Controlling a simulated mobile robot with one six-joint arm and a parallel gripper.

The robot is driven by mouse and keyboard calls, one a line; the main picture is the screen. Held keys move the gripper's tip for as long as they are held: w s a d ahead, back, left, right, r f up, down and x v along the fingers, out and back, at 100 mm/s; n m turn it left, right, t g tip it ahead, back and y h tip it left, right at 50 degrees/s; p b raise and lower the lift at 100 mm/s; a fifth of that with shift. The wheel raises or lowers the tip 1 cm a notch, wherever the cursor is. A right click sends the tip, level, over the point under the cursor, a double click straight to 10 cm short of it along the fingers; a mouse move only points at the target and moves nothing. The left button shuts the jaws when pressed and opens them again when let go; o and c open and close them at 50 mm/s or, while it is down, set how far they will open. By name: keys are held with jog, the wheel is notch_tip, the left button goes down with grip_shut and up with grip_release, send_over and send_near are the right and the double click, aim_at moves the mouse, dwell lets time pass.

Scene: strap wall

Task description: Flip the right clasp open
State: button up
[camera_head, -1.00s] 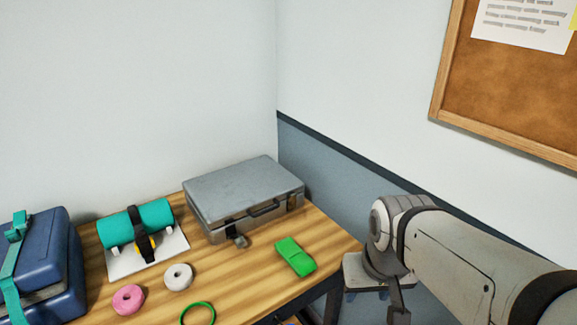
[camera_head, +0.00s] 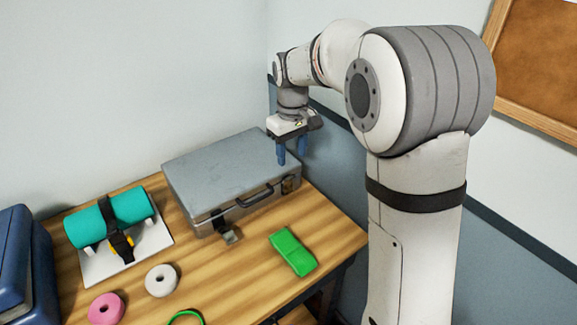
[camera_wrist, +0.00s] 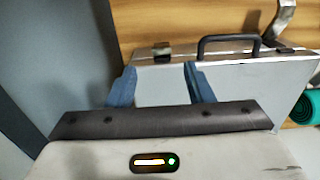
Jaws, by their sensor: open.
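A grey metal case (camera_head: 215,170) lies closed on the table, its black handle (camera_head: 255,196) facing the front edge. The right clasp (camera_head: 289,185) is at the right end of the case front; it lies flat against the case, and it also shows in the wrist view (camera_wrist: 160,48). The left clasp (camera_head: 230,236) sticks outward from the front, and it also shows in the wrist view (camera_wrist: 284,16). My gripper (camera_head: 291,158), with blue fingers, is open and empty above the right end of the case. In the wrist view its fingertips (camera_wrist: 160,68) straddle the lid edge near the right clasp, apart from it.
A green block (camera_head: 292,250) lies in front of the case. A teal roll with a black strap (camera_head: 125,205) sits on a white stand to the left. White (camera_head: 161,280) and pink (camera_head: 106,308) rings lie in front. Walls stand close behind and right.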

aim_at(290, 177)
notch_tip(290, 177, down, 7)
jog(key=shift+s+f, duration=0.1)
jog(key=shift+f, duration=0.05)
dwell(0.4)
grip_shut()
jog(key=shift+a, duration=0.2)
jog(key=shift+s, duration=0.1)
